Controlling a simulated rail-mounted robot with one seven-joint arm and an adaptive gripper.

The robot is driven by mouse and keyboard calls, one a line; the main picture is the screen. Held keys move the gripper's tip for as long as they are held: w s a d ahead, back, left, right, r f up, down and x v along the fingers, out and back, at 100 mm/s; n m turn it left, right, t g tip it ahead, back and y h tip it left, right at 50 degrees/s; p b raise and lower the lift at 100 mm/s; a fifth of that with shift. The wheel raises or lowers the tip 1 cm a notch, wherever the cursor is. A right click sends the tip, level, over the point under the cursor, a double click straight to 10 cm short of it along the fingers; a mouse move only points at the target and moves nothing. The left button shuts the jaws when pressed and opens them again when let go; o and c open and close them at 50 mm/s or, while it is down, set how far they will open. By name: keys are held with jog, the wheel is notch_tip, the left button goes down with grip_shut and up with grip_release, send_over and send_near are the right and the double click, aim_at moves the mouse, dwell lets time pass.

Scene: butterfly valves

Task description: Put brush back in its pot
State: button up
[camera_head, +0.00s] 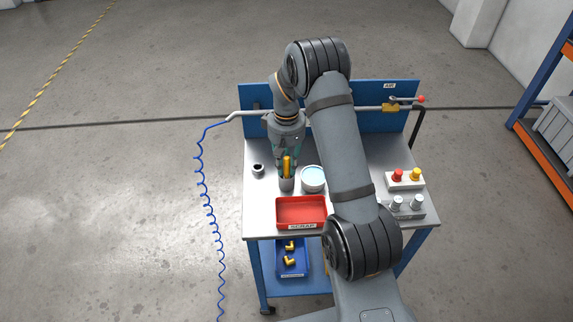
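The brush (287,167) shows as an upright yellow-orange handle. Its lower end meets the mouth of a grey pot (287,184) on the bench, and its bristles are hidden. My gripper (286,158) points down directly above the pot, with the handle at its fingers. The fingers are small and partly hidden, so I cannot tell whether they are closed on the handle or apart from it.
A white tub with pale blue contents (313,179) stands right of the pot, and a small dark-mouthed cup (257,170) left. A red scrap tray (302,212) lies in front. Blocks with knobs (405,181) and metal cylinders (404,206) stand right. A blue panel (372,121) closes the back.

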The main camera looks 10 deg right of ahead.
jog(key=o, duration=0.4)
jog(key=shift+w, duration=0.1)
dwell(0.4)
notch_tip(320, 180, up, 13)
jog(key=p, duration=1)
jog(key=shift+r, duration=0.2)
